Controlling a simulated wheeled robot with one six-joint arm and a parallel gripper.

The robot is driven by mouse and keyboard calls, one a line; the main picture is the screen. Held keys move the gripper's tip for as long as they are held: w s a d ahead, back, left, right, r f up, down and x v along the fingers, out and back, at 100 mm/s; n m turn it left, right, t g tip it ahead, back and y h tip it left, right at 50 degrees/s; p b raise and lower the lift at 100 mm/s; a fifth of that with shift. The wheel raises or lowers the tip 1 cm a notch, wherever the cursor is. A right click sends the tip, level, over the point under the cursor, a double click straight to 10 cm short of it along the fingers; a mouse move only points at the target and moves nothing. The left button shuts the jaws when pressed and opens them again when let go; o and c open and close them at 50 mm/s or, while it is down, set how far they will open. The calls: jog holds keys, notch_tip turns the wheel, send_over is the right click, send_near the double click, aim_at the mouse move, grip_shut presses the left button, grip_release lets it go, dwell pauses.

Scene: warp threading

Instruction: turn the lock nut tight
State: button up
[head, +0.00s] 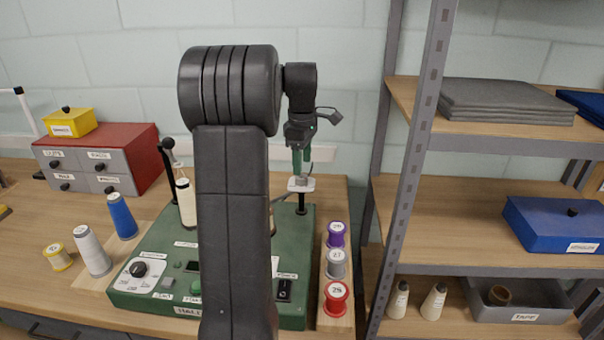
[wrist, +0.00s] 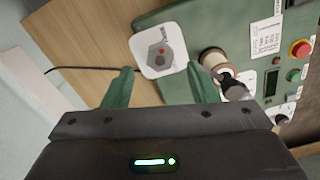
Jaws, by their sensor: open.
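The lock nut (wrist: 158,60) is a grey hex nut with a reddish centre, on a pale plate (wrist: 170,40) with small lettering. In the head view the plate (head: 307,187) sits on a black post at the back right of the green machine, with the nut (head: 300,180) on top. My gripper (wrist: 160,68) has two green fingers, open and apart, and the nut shows between their tips in the wrist view. In the head view my gripper (head: 301,168) points down just above the plate. I cannot tell whether the fingertips reach down around the nut.
The green machine (head: 155,240) carries a cream cone (head: 186,203), knobs and switches. Thread spools, among them a red one (head: 336,298), stand along its right side. A grey shelf post (head: 411,170) rises further right. A red drawer cabinet (head: 100,155) stands at the left.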

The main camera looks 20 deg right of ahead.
aim_at(302, 177)
jog(key=shift+f, duration=2.25)
jog(key=shift+c, duration=0.2)
jog(key=c, duration=0.9)
